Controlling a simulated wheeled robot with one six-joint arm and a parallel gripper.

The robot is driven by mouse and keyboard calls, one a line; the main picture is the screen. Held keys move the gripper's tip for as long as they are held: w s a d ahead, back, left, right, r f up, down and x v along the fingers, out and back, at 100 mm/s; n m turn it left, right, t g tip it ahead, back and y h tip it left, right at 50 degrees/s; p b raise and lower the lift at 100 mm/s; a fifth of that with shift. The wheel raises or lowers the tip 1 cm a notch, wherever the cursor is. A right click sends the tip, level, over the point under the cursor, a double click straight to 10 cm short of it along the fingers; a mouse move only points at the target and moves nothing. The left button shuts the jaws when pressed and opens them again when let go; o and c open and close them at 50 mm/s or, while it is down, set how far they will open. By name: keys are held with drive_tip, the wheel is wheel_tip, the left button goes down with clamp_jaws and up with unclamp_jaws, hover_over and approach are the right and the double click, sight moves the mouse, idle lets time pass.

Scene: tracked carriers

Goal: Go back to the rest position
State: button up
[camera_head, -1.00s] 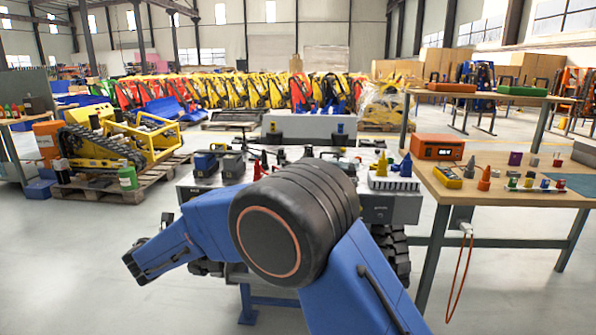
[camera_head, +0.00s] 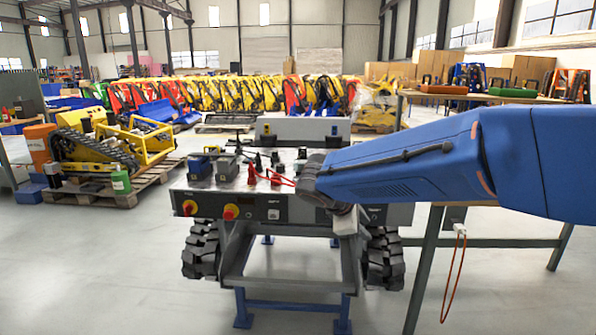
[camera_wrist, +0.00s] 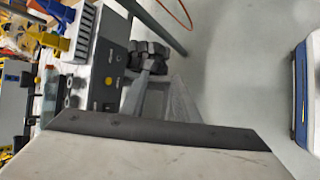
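My blue arm reaches in from the right edge of the head view. Its dark wrist end is over the right part of a grey tracked carrier's deck (camera_head: 250,203). My gripper (camera_head: 345,222) seems to be the pale part hanging below the wrist, in front of the carrier's panel. Its fingers cannot be made out. In the wrist view a large pale slab with a dark edge fills the bottom, and no fingertips show. The carrier's panel (camera_wrist: 108,75) with a yellow button is at the upper left there.
Batteries (camera_head: 200,166) and red cables (camera_head: 272,178) are on the carrier's deck. A yellow tracked machine (camera_head: 95,155) sits on a pallet at left. A workbench (camera_head: 480,242) is at right, mostly behind my arm, with a hanging orange cable (camera_head: 455,278). Floor at front left is clear.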

drive_tip(key=s+d+m+g+y, duration=0.1)
drive_tip(key=s+d+m, duration=0.3)
drive_tip(key=s+d, duration=0.35)
drive_tip(key=s+d+f+m+y, duration=0.1)
drive_tip(key=s+f+m, duration=0.1)
drive_tip(key=s, duration=0.5)
drive_tip(key=s+d+f+m+y, duration=0.1)
drive_tip(key=s+f+m+y, duration=0.1)
drive_tip(key=s+m, duration=0.3)
drive_tip(key=s+d+f+m+y, duration=0.2)
drive_tip(key=s+f+m, duration=0.1)
drive_tip(key=s, duration=0.7)
drive_tip(key=shift+s+m, duration=0.4)
drive_tip(key=shift+m, duration=0.2)
drive_tip(key=shift+d, duration=0.1)
idle(0.7)
